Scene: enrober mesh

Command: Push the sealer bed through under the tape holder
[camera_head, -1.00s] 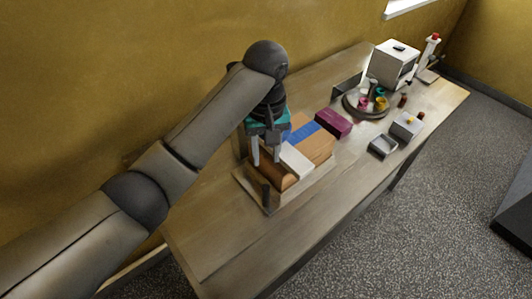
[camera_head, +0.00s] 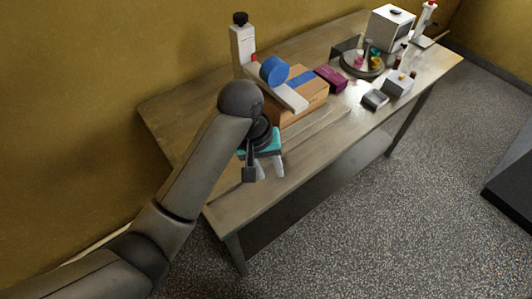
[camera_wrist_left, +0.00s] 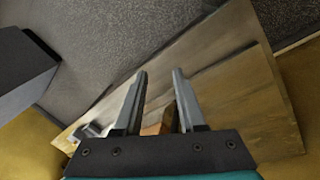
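The sealer stands against the back of the table. Its white post (camera_head: 242,45) has a black knob, and a blue tape roll (camera_head: 274,70) hangs beside a slanting white bar (camera_head: 288,97). A cardboard box (camera_head: 306,97) with a blue strip on top sits beside and partly under this tape holder. A pale wooden edge (camera_head: 318,127), perhaps the sealer bed, shows before the box; my arm hides its near end. My left gripper (camera_head: 271,175) is over the table's near-left front edge, apart from the sealer. In the left wrist view its fingers (camera_wrist_left: 162,72) are apart and empty. My right gripper is not in view.
Right of the box stand a magenta box (camera_head: 330,79), a round tray (camera_head: 361,65) of small items, grey containers (camera_head: 375,99) and a white machine (camera_head: 390,28). The table's left end (camera_head: 170,115) is bare.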

